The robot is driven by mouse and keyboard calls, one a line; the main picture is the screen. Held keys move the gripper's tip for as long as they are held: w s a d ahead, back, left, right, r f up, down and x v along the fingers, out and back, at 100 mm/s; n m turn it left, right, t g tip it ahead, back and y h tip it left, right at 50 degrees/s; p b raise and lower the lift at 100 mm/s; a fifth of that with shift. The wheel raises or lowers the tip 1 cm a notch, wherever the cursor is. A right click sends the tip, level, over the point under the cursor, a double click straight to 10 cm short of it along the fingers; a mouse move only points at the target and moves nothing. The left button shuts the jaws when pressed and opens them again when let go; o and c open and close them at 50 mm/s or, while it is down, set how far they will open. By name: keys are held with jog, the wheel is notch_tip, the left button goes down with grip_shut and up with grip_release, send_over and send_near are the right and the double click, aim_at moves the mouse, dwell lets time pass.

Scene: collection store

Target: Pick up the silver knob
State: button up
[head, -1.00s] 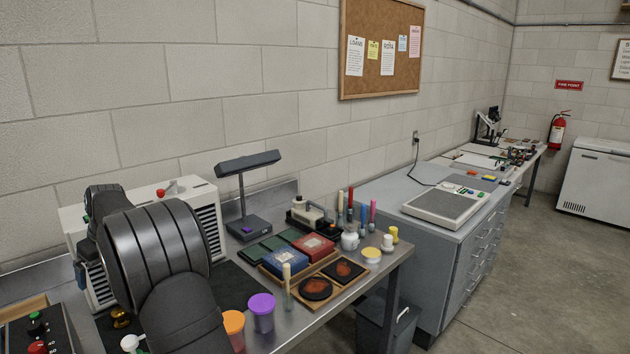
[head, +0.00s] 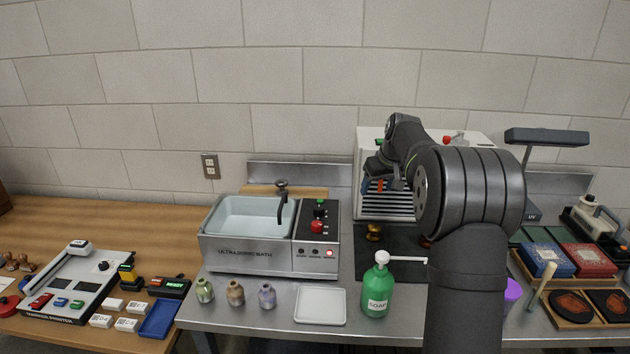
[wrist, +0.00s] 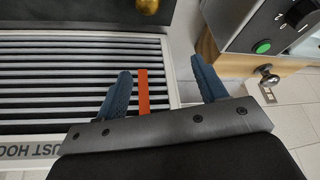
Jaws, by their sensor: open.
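A rounded metallic knob (wrist: 267,70), which looks like the silver knob, shows at the right of the wrist view beside a wooden edge. A dark metallic knob (head: 281,185) stands behind the ultrasonic bath in the head view and seems to be the same one. My gripper (wrist: 160,70) is open, its two blue fingers wide apart in front of the slatted hood. The knob lies outside the fingers, to their right in the wrist view. In the head view my gripper (head: 380,185) is left of my forearm, to the right of the knob.
The ultrasonic bath (head: 250,254) stands in front of the knob, with its tap close by. The white slatted hood (head: 370,150) is behind my gripper. A brass knob (head: 374,232) sits on the black mat. A green soap bottle (head: 376,290) stands at the front.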

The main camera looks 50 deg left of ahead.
jog(key=s+a+r+n+g+y, duration=0.1)
jog(key=s+a+r, duration=0.15)
jog(key=a, duration=0.35)
jog(key=s+a+r+n, duration=0.2)
jog(key=s+a, duration=0.2)
jog(key=a, duration=0.1)
jog(key=n, duration=0.1)
send_near(284, 182)
jog(key=shift+g+y, duration=0.4)
jog(key=x, duration=0.4)
jog(key=w+x, duration=0.1)
jog(key=shift+w+d+f, duration=0.1)
jog(key=shift+d+f, duration=0.05)
jog(key=shift+f, duration=0.4)
jog(key=shift+x, duration=2.95)
jog(key=c, duration=1.2)
jog(key=shift+r, duration=0.1)
jog(key=shift+r, duration=0.1)
